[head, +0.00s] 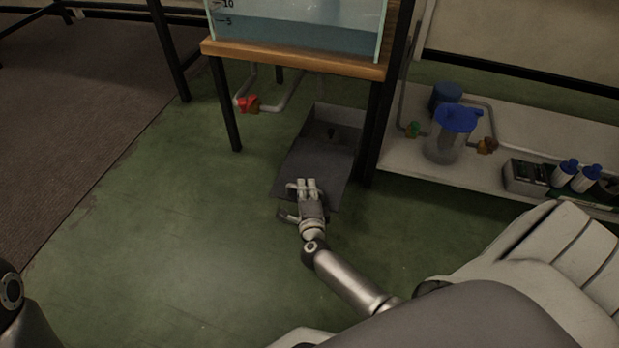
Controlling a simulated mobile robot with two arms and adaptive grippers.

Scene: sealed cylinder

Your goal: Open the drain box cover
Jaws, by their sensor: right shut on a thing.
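The dark grey drain box (340,115) stands on the green floor under the wooden tank stand. Its flat grey cover (318,165) extends toward me from the raised back part, where a small dark fitting shows. I cannot tell exactly how far the cover stands open. My right gripper (297,200) is at the cover's near edge, its fingers shut on that edge. The hand hides part of the edge. My left gripper is out of view; only a piece of my left arm shows at the lower left.
A water tank (300,22) sits on the wooden stand (290,56) with dark legs beside the box. A pipe with a red valve (247,104) hangs at its left. A white shelf (520,150) with a blue-lidded jar (457,125) and bottles is at right. The left floor is clear.

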